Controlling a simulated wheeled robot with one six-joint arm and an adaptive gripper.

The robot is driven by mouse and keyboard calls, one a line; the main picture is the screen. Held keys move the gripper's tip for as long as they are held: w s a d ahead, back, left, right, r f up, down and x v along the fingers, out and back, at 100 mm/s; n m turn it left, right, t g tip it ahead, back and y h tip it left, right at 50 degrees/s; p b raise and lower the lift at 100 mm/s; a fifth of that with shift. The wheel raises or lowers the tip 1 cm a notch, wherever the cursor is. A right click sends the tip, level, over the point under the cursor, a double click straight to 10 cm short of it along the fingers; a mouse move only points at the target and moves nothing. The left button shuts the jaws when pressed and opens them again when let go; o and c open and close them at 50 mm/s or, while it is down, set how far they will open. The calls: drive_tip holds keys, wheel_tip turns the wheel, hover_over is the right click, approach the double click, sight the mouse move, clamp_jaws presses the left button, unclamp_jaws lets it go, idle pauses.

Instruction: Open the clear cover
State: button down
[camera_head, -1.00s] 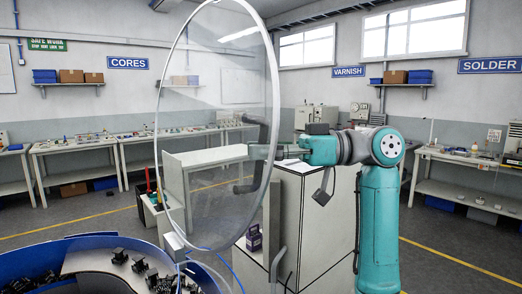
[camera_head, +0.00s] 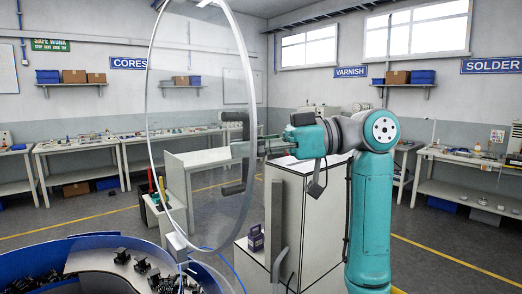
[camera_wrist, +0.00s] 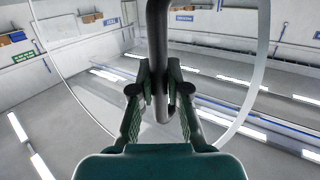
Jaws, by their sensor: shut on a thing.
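The clear cover (camera_head: 195,110) is a large round see-through disc with a pale rim. It stands raised, steeply tilted and almost edge-on, over the right side of the blue bowl (camera_head: 95,240); its top edge is cut off in the head view. Its dark grey handle (camera_head: 235,185) is on the side facing my arm. My gripper (camera_head: 240,149) is at the handle, with my arm reaching in from the right. In the wrist view, the fingers of my gripper (camera_wrist: 158,92) close around the handle bar (camera_wrist: 157,45), with the cover's rim (camera_wrist: 252,100) curving behind.
Black connectors (camera_head: 140,265) lie in the bowl at lower left. A white cabinet (camera_head: 315,215) stands below my arm, with a small purple box (camera_head: 255,238) beside it. Benches (camera_head: 80,155) line the walls. Open floor lies beyond the bowl.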

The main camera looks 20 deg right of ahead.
drive_tip(key=shift+s+a+r+h, duration=0.1)
drive_tip(key=shift+s+a+h, duration=0.05)
drive_tip(key=shift+a, duration=0.3)
drive_tip(key=shift+s+a+r+h, duration=0.1)
drive_tip(key=shift+a+h, duration=0.05)
drive_tip(key=shift+a, duration=0.25)
drive_tip(key=c, duration=1.1)
unclamp_jaws()
drive_tip(key=shift+c, duration=0.2)
drive_tip(key=v, duration=1.2)
